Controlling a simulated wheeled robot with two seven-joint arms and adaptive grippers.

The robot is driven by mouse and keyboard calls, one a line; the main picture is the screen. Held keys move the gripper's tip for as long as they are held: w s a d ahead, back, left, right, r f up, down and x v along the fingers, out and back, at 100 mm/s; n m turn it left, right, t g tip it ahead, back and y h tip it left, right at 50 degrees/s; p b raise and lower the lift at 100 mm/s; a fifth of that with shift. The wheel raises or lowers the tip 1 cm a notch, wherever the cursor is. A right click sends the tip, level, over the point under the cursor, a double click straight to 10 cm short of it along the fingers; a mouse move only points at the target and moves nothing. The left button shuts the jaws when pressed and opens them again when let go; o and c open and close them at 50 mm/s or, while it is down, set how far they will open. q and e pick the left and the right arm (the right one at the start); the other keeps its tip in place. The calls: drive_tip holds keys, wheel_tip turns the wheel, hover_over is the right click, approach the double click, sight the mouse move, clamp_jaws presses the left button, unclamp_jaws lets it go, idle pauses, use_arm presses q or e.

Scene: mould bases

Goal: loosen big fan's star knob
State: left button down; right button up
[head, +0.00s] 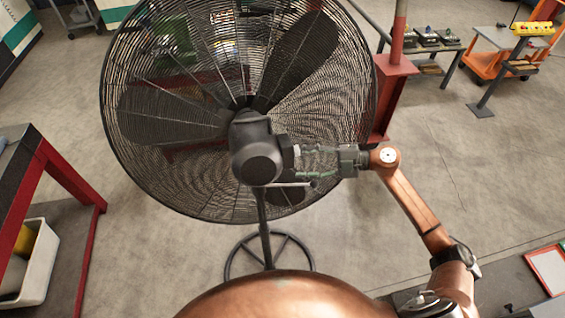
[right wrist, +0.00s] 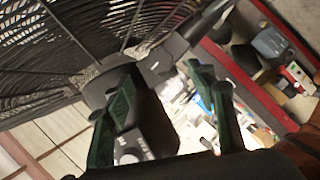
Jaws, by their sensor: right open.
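The big fan (head: 257,158) stands in the middle of the head view, with a round black wire cage and a dark motor housing on a pole. My right gripper (head: 304,163) is open at the right side of the housing. In the right wrist view, its two green fingers (right wrist: 163,82) are spread apart, with part of the dark housing (right wrist: 151,112) between and behind them. A small dark dial with white marks (right wrist: 134,146) shows low beside the left finger. I cannot clearly make out the star knob; the fingers may hide it. My left gripper is not in view.
A red post (head: 394,95) stands right of the fan. A red-framed table (head: 68,178) and a white bin (head: 36,265) are at the left. A workbench (head: 425,47) and an orange cart (head: 487,65) stand at the back right. The floor at right is mostly clear.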

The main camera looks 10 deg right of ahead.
drive_tip(key=p+x, duration=0.2)
drive_tip(key=x, duration=0.5)
drive_tip(key=shift+r, duration=0.15)
drive_tip(key=c, duration=1.1)
